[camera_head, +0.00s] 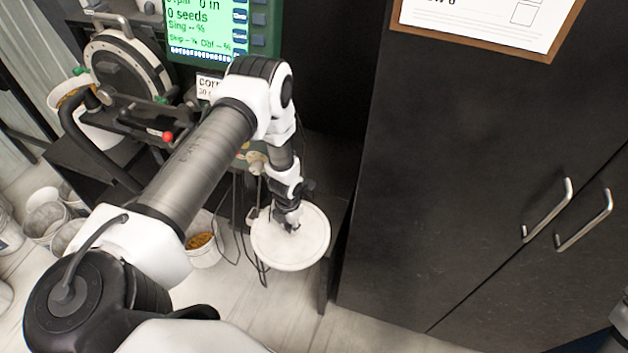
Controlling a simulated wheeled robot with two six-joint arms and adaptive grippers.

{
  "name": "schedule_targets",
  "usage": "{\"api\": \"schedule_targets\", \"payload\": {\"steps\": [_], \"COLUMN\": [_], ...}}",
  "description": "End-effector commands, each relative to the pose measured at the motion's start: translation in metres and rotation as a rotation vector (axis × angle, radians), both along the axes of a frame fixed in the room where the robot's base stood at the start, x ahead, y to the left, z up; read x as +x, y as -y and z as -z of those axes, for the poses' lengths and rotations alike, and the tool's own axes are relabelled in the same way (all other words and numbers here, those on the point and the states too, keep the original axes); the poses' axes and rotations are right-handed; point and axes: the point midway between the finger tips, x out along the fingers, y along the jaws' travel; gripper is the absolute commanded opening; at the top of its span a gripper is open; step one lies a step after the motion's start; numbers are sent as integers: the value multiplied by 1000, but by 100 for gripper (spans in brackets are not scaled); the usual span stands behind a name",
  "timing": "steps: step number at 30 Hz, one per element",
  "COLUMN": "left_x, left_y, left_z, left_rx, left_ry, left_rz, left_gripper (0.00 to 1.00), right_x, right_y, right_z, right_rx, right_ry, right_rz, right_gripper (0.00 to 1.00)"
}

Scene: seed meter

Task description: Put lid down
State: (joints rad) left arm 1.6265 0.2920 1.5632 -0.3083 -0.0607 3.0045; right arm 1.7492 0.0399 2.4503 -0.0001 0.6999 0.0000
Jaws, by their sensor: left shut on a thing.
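A round white lid (302,246) hangs in the middle of the camera_head view, roughly level. My left gripper (290,222) comes down on it from above and is shut on it near its centre. The gripper's fingertips are small and partly hidden by the wrist. The lid appears to be in the air beside the dark stand, with the pale floor below. Its exact height cannot be told. My right gripper is out of view; only a bit of dark hardware shows at the lower right edge.
A seed meter (128,75) and a green screen (207,28) stand at the upper left. A white bucket with orange-yellow seeds (203,250) is left of the lid. Thin cables hang between them. A black cabinet (440,160) with metal handles fills the right. Pale floor shows at the bottom.

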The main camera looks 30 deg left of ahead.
Motion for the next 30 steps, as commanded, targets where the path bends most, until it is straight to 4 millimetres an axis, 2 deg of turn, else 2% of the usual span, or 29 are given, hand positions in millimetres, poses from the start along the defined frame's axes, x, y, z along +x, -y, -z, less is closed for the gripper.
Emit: {"api": "schedule_targets", "payload": {"steps": [1,3,9,13,17,21,24,30], "left_x": [12,25,82,110,125,125,125,125], "left_y": [-1,-3,-12,-16,-18,-18,-18,-18], "left_z": [16,15,2,0,0,24,34,35], "left_rx": [0,0,1,2,1,0,0,-1], "left_ry": [7,5,4,2,1,-3,0,0], "left_rz": [0,-1,2,2,2,3,3,2], "left_gripper": [0,0,0,0,0,0,0,0], "right_x": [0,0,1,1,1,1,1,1], "right_y": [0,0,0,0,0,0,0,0], "right_z": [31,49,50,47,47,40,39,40], "right_rx": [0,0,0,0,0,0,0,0], "right_ry": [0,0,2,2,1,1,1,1], "right_rz": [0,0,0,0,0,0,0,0], "right_gripper": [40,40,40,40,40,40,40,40]}}
